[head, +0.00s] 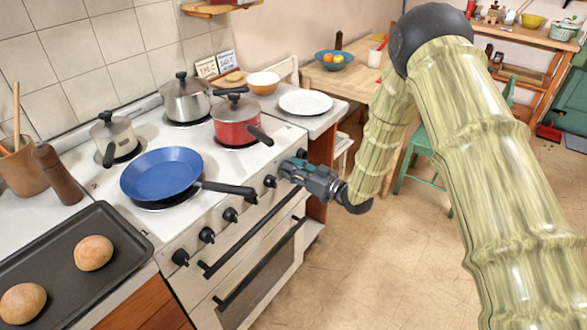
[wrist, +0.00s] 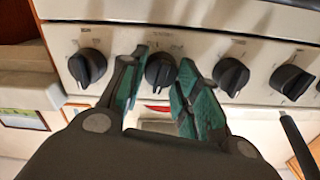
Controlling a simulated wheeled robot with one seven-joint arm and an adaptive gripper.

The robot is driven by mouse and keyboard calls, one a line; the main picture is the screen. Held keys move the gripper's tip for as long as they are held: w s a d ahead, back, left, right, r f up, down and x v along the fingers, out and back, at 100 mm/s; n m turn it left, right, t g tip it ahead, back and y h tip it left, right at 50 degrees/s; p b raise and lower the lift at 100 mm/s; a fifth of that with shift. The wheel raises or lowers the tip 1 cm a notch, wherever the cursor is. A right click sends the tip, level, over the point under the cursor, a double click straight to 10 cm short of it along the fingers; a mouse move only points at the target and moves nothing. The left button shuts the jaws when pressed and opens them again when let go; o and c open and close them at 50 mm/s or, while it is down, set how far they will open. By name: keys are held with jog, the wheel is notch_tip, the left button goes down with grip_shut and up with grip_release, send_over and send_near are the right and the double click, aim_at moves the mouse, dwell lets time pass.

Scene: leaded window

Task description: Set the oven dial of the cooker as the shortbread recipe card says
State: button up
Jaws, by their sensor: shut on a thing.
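The white cooker (head: 185,225) has a row of black dials along its front. My gripper (head: 291,167) is at the right end of that row. In the wrist view, which appears upside down, the fingers (wrist: 160,80) close around the sides of one black dial (wrist: 160,70), second from the panel's end. Fine print rings this dial, but its label and setting are too small to read. Other black dials (wrist: 87,67) (wrist: 231,76) sit apart on either side. Two cards (head: 206,68) (head: 225,62) stand behind the counter beside the cooker; their small writing is not clearly legible.
A red pot (head: 234,122), a blue frying pan (head: 160,174) and steel pots (head: 185,98) stand on the hob. The blue pan's handle juts over the front edge. The oven handle (head: 250,237) runs below the dials. A green chair (head: 423,145) stands behind my arm; the floor in front is clear.

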jog(key=shift+w+d+f+m, duration=0.1)
jog(key=shift+f+m, duration=0.05)
jog(key=shift+m, duration=4.65)
jog(key=shift+d+f+m, duration=0.1)
jog(key=shift+m, duration=4.7)
jog(key=o, duration=1)
jog(key=shift+a, duration=0.1)
